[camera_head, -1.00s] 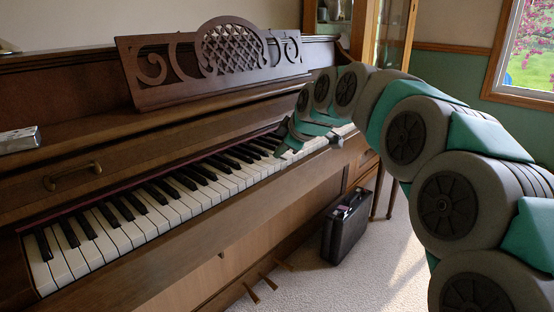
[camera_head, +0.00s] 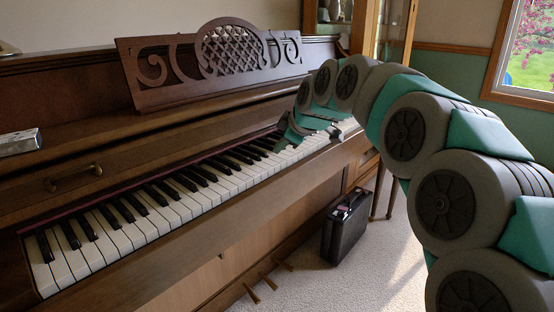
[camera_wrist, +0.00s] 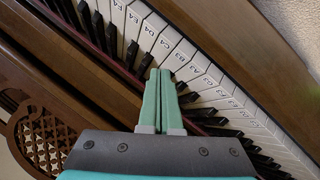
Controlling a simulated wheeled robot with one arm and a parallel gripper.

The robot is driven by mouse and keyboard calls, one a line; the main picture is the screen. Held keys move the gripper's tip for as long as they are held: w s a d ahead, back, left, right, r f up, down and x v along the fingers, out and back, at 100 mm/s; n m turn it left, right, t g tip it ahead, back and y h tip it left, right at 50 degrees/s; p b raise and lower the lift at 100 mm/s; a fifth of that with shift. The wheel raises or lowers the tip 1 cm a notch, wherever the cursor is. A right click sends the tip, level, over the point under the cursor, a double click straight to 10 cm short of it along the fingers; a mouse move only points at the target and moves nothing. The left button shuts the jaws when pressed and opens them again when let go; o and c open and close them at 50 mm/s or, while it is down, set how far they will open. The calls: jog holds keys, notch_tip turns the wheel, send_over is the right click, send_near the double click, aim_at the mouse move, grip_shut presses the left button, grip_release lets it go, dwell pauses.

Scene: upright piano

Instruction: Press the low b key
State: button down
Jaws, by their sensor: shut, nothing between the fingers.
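The piano keyboard (camera_head: 165,207) runs diagonally from the near left toward the far right. In the wrist view the white keys carry small note labels: E4, D4 and C4 (camera_wrist: 165,43) at the upper middle, with lower notes toward the lower right. A white key (camera_wrist: 181,57) just below C4 looks like a B, but its label is hard to read. My gripper (camera_wrist: 160,72) is shut and empty, its green fingertips over the inner ends of the keys beside the black keys. My gripper also shows at the keyboard's far end (camera_head: 287,138). Contact with a key cannot be told.
The fallboard and carved music stand (camera_head: 210,60) rise behind the keys. The wooden front rail (camera_head: 220,215) runs along their near side. A black case (camera_head: 345,228) stands on the carpet below. A silver object (camera_head: 19,141) lies on the ledge at left.

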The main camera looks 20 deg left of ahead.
jog(key=shift+r, duration=0.15)
jog(key=shift+r+p, duration=1)
jog(key=shift+r, duration=1.4)
